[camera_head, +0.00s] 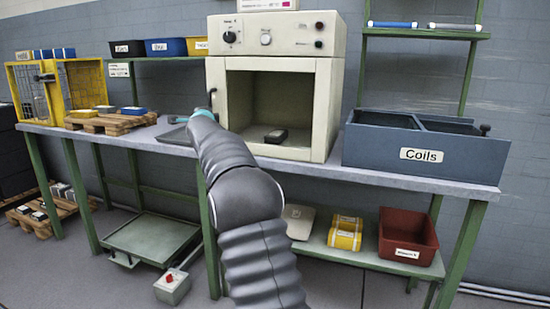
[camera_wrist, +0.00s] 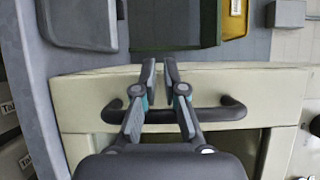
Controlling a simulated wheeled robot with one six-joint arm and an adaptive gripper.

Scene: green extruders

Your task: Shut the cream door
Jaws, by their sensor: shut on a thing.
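The cream cabinet (camera_head: 332,105) stands on the bench, and its front is open onto a shadowed inside with a small dark block (camera_head: 276,135) on the floor. In the wrist view the cream door (camera_wrist: 85,95) fills the middle, with a dark bar handle (camera_wrist: 222,113) across it. My gripper (camera_wrist: 161,75) has its two fingers around the middle of this bar, shut on it. In the head view my arm reaches to the left side of the opening, where the door is seen nearly edge-on. My arm hides part of the door and the fingers there.
A blue-grey Coils bin (camera_head: 425,177) stands right of the cabinet on the bench (camera_head: 400,184). A dark tray (camera_head: 175,136), a wooden pallet (camera_head: 112,122) and a yellow cage (camera_head: 28,98) are to the left. A red bin (camera_head: 408,232) sits on the lower shelf.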

